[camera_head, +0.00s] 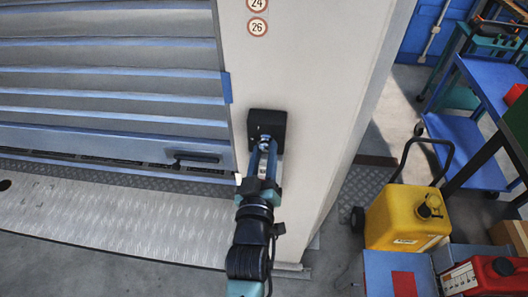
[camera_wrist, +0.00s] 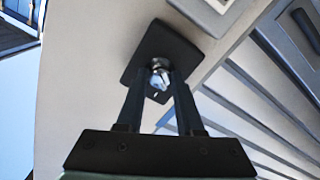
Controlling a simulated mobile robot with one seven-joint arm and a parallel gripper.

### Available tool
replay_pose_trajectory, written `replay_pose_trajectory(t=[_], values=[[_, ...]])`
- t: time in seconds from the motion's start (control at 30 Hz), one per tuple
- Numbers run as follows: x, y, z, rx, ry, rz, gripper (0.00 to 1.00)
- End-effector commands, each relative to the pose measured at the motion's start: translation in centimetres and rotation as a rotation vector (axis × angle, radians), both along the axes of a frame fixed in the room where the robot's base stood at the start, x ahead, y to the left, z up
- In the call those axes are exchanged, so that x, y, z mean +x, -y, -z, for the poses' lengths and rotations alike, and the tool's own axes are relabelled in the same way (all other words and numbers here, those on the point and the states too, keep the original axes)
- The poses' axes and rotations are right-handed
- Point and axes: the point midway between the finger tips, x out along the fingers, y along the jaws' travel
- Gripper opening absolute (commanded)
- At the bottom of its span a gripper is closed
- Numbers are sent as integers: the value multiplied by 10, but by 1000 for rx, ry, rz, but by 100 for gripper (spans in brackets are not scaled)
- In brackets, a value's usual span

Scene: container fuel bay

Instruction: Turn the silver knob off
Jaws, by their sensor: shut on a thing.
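The silver knob (camera_wrist: 158,76) sits on a black square plate (camera_wrist: 163,50) fixed to the pale wall post. In the wrist view my gripper (camera_wrist: 158,84) has its two dark fingers on either side of the knob, shut on it. In the head view the black plate (camera_head: 267,126) shows on the post, and my gripper (camera_head: 264,147) reaches up to it from below. There the knob is mostly hidden by my gripper, with only a small bright bit near the fingertips.
The pale post (camera_head: 300,75) carries round number labels (camera_head: 257,27). A grey-blue roller shutter (camera_head: 110,75) with a dark handle stands to the left. A yellow fuel can (camera_head: 405,218), a red can (camera_head: 490,275) and a blue cart (camera_head: 465,150) stand to the right.

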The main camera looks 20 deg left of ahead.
Motion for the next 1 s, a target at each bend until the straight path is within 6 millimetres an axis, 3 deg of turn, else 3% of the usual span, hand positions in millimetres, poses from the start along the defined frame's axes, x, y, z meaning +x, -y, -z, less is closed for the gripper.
replay_pose_trajectory(t=[0.5,1.0], values=[[0,1,-1,-410,116,0,0],[0,0,0,-555,159,-1,0]])
